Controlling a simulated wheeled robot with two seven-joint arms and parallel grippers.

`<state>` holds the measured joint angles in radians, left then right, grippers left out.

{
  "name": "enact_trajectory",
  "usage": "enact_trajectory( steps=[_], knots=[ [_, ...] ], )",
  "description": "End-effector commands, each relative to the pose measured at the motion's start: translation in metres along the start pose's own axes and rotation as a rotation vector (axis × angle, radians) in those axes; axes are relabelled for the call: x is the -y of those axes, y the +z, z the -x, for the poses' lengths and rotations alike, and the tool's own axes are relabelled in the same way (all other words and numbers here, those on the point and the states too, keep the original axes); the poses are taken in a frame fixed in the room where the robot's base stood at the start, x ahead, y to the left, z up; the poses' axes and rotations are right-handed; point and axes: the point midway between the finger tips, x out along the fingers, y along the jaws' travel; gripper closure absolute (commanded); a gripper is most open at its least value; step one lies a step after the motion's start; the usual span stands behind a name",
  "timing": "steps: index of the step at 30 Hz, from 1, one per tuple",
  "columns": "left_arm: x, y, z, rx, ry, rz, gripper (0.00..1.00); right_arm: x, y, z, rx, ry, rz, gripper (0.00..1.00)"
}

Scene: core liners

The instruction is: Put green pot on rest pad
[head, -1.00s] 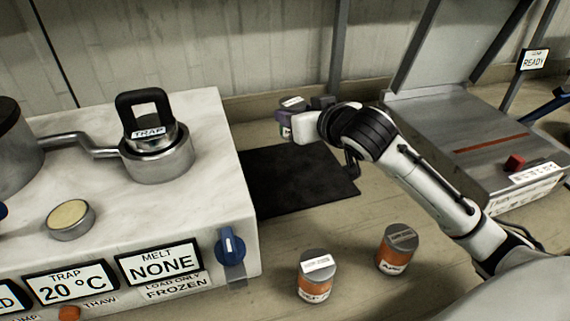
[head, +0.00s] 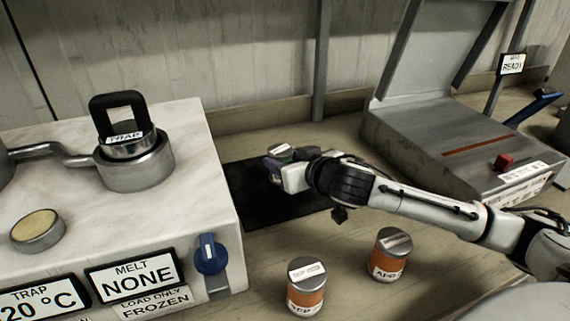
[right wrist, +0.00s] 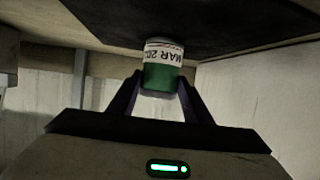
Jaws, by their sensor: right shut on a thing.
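The green pot (right wrist: 160,76) has a white label reading MAR and a grey lid (head: 281,150). My right gripper (head: 275,169) is shut on it, with one finger on each side in the right wrist view. The rest pad is a flat black mat (head: 252,204) on the bench, right of the white unit. The pot is upright over the back part of the pad. In the right wrist view its base is close to the pad; I cannot tell if they touch. My gripper and forearm hide part of the pad. My left gripper is not in view.
Two orange pots with grey lids (head: 306,287) (head: 389,254) stand on the bench in front of the pad. The white unit (head: 205,160) with a trap and a blue knob (head: 210,254) is at left. A grey machine (head: 450,145) stands at right.

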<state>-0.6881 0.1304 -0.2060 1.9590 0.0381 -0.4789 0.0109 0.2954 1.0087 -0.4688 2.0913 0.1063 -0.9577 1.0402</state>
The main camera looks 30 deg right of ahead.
Motion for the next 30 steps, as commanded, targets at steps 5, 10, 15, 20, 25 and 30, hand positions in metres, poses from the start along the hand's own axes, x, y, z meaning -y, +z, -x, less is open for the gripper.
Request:
enact_trajectory(
  steps=[5,10,15,20,25,30],
  knots=[
    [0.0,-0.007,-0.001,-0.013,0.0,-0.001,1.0,0.0,0.003,-0.002,-0.004,0.001,0.001,0.81],
    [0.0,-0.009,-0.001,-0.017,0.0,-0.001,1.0,0.0,0.004,-0.002,-0.004,0.0,0.0,0.81],
    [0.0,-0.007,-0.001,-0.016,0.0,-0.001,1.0,0.0,0.007,-0.003,-0.001,0.001,0.0,0.45],
    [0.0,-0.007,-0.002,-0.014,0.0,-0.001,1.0,0.0,0.007,-0.003,-0.002,0.001,0.0,0.36],
    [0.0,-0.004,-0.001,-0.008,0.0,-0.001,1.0,0.0,0.006,-0.003,-0.002,0.001,0.001,0.36],
    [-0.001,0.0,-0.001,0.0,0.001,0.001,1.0,0.0,0.005,0.007,0.0,0.0,0.002,0.36]
  ],
)
